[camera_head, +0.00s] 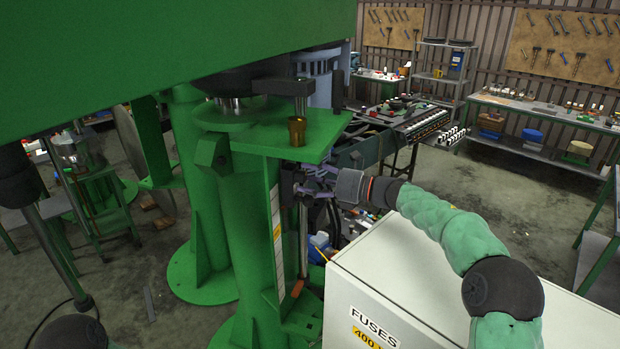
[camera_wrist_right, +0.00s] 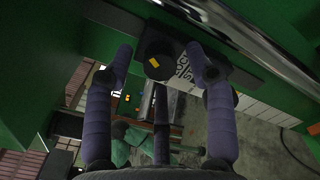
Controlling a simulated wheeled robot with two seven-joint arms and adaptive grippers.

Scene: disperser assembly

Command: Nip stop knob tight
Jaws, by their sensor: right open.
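The stop knob (camera_wrist_right: 152,64) is black and round with a small yellow mark. It sits on a dark block against the green machine, beside a white label with black lettering. My right gripper (camera_wrist_right: 159,50) is open, with one purple finger on each side of the knob. I cannot tell whether either finger touches it. In the head view my right gripper (camera_head: 317,186) is beside the green column, under its green plate. The knob is not clear there among the dark parts. My left gripper is not in view.
A white fuse cabinet (camera_head: 350,290) stands just below my right forearm. The large green machine body (camera_head: 170,50) hangs over the upper left. A brass-coloured cup-like part (camera_head: 297,130) stands on the green plate. A bright metal rod (camera_wrist_right: 250,35) runs close above the fingers.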

